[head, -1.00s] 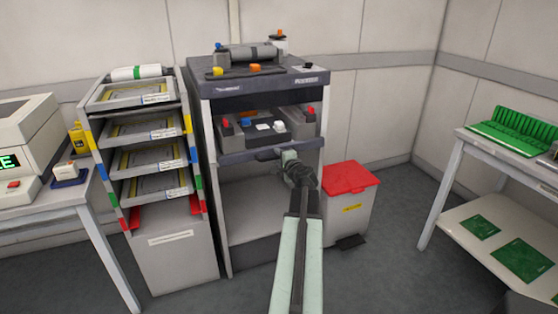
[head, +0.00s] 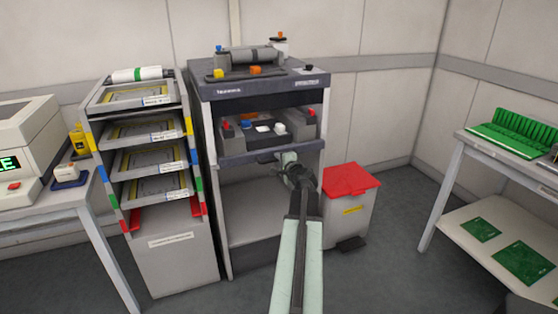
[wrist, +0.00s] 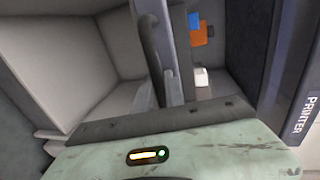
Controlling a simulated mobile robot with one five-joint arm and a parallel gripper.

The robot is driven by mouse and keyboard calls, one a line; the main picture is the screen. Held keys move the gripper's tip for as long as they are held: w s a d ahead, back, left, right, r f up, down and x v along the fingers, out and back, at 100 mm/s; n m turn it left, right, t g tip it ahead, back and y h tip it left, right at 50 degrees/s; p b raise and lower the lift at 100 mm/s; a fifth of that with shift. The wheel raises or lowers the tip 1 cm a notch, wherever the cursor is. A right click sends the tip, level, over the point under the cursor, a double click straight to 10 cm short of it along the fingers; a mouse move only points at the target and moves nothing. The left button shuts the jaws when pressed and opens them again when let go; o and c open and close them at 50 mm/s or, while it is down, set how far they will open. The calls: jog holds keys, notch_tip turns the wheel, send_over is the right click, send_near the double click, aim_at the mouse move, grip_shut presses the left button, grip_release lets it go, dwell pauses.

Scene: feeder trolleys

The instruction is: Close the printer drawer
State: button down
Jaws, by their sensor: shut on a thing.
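The printer (head: 258,90) is a dark-topped unit on a grey stand left of the picture's middle. Its drawer (head: 238,160) is partly open below the printer body, with a dark front bar and grey, black and white parts inside. My gripper (head: 284,158) is at the middle of the drawer front and is shut on it. In the wrist view, the grey drawer front (wrist: 152,40) runs up from between my fingers (wrist: 172,90). The exact grip is partly hidden. Orange, blue and white parts of the drawer show to its right.
A rack of trays (head: 140,130) stands close at left, beside a table with a white machine (head: 25,140). A red-lidded bin (head: 350,180) stands right of the printer. A table with green boards (head: 515,130) is at far right. Floor between is clear.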

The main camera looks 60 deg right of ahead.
dwell(0.9)
jog(key=x, duration=0.2)
jog(key=r+x, duration=0.1)
jog(key=x, duration=0.1)
jog(key=shift+w+d+f, duration=0.1)
jog(key=shift+w+d, duration=0.15)
jog(key=shift+w, duration=0.05)
jog(key=c, duration=1.4)
grip_release()
jog(key=shift+c, duration=0.2)
jog(key=shift+s, duration=0.1)
jog(key=p+v, duration=0.1)
jog(key=v, duration=0.6)
jog(key=shift+s+a+p, duration=0.25)
jog(key=shift+a+p, duration=0.05)
jog(key=shift+a, duration=0.05)
